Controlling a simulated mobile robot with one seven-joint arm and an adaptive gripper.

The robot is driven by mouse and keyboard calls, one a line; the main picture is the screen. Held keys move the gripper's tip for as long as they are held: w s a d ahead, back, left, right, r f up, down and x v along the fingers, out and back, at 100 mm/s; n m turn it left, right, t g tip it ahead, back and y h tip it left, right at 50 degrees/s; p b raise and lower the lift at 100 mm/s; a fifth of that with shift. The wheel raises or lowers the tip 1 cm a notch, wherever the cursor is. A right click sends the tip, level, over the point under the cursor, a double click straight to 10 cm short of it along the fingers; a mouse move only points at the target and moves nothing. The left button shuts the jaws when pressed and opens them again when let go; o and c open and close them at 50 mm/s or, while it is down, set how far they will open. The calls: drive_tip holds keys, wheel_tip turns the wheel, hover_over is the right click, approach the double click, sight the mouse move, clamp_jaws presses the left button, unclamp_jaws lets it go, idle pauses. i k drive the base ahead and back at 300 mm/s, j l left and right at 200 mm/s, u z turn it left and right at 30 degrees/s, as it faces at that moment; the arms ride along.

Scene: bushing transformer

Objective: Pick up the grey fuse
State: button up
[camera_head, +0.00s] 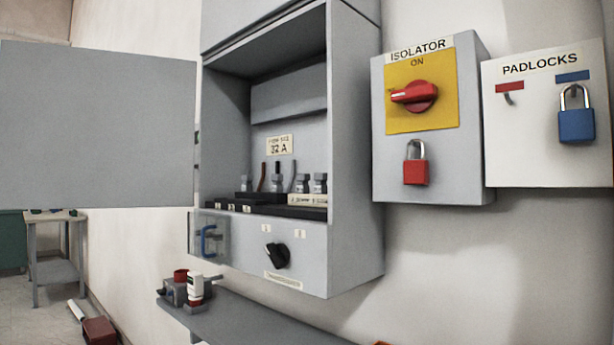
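I cannot single out a grey fuse with certainty. Several small grey, cylinder-like parts (303,184) stand upright in a row inside the open grey cabinet (355,160). They are small and partly hidden behind black and pale blocks. On the grey shelf (245,316) below, a small grey holder (172,292) carries a red round piece (181,275) and a white cylinder with a red band (195,287). Too little detail shows to tell whether a fuse is among them. My gripper is not in view.
The cabinet door (95,125) stands open at left. A black knob (277,256) and blue handle (208,241) are on the lower panel. The isolator box (385,180) carries a red padlock (415,170); the padlock board (500,150) holds a blue one (576,124).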

sight(320, 179)
drive_tip(key=i+j+z, duration=0.4)
drive_tip(key=j, duration=0.2)
drive_tip(key=i+j+z, duration=0.15)
drive_tip(key=i+j, duration=0.05)
drive_tip(key=j, duration=0.1)
